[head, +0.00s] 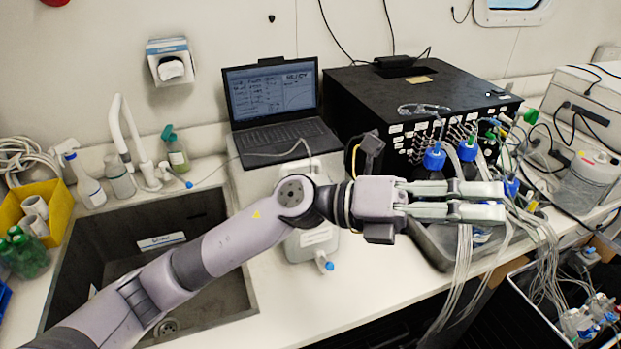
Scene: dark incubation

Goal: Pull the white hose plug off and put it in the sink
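The dark grey sink (203,213) is set in the counter at the left, partly hidden behind my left arm. My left gripper (504,202) points right, over the blue-capped bottles in front of the black box. Its two fingers lie parallel with a narrow gap between them, and I see nothing held there. A thin clear hose (240,157) runs from the white jug to a blue tip beside the sink's back edge. I cannot make out a white hose plug for certain; it may be hidden or too small. My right gripper is not in view.
A white jug (303,247) stands behind my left arm, right of the sink. A laptop (272,95) and a black box (400,85) are behind it. Bottles with blue caps (434,157) and many tubes crowd the right. A yellow bin (57,212) stands left of the sink.

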